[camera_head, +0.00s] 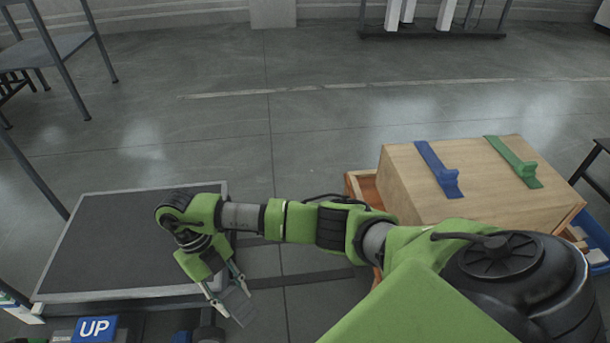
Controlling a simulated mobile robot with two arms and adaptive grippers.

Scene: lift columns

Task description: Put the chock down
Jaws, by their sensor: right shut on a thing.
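My right arm reaches in from the right, and its gripper (229,294) points down at the near right corner of the dark platform. It is shut on a small grey thing (241,308), which seems to be the chock. The fingers hide part of it, so its full shape is unclear. I cannot tell whether it touches anything below. My left gripper is not in view.
The dark flat platform (110,240) has a pale rim and a bare top. A blue UP sign (95,329) is at its near edge. A wooden box (400,190) with a blue piece (436,165) and a green piece (513,160) on top stands right. Open floor (260,140) lies beyond.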

